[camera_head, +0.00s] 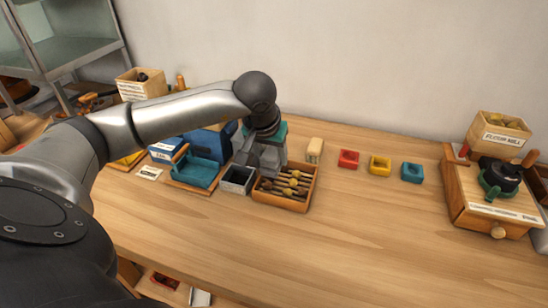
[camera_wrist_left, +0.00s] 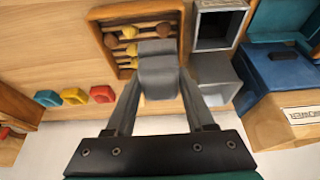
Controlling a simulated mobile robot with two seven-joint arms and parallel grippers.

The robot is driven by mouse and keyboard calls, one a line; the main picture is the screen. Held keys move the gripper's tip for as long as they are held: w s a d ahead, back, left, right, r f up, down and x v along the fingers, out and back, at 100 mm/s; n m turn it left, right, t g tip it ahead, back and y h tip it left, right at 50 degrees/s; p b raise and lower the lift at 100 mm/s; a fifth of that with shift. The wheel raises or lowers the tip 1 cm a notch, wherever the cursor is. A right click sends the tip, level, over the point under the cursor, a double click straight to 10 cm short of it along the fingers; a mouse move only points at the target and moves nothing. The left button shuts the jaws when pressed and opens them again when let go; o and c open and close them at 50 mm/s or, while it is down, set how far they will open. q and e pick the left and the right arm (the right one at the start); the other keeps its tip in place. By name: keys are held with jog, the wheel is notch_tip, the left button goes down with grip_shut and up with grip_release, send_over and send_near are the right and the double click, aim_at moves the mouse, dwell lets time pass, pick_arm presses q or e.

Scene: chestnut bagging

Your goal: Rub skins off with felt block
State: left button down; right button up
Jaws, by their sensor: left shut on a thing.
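My left gripper (camera_head: 262,160) reaches down over the back of a slatted wooden tray (camera_head: 280,203). In the left wrist view its fingers are shut on a grey block (camera_wrist_left: 158,78), which looks like the felt block. The block is over the near-camera edge of the tray (camera_wrist_left: 135,11) in that view; whether it touches anything is unclear. Several chestnuts (camera_head: 293,182), some yellow and some brown, lie on the slats; in the left wrist view one brown chestnut (camera_wrist_left: 111,40) is at the left. The gripper hides part of the tray. My right gripper is not in view.
An open grey metal box (camera_head: 237,180) stands left of the tray, beside a teal holder (camera_head: 198,174). A pale block (camera_head: 315,150) and red (camera_head: 348,159), yellow (camera_head: 380,165) and teal (camera_head: 412,172) holders stand right. A wooden mill (camera_head: 497,217) is far right. The front-right table is clear.

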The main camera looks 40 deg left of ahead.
pick_arm(q)
jog(key=shift+r+p, duration=0.6)
jog(key=shift+r, duration=0.65)
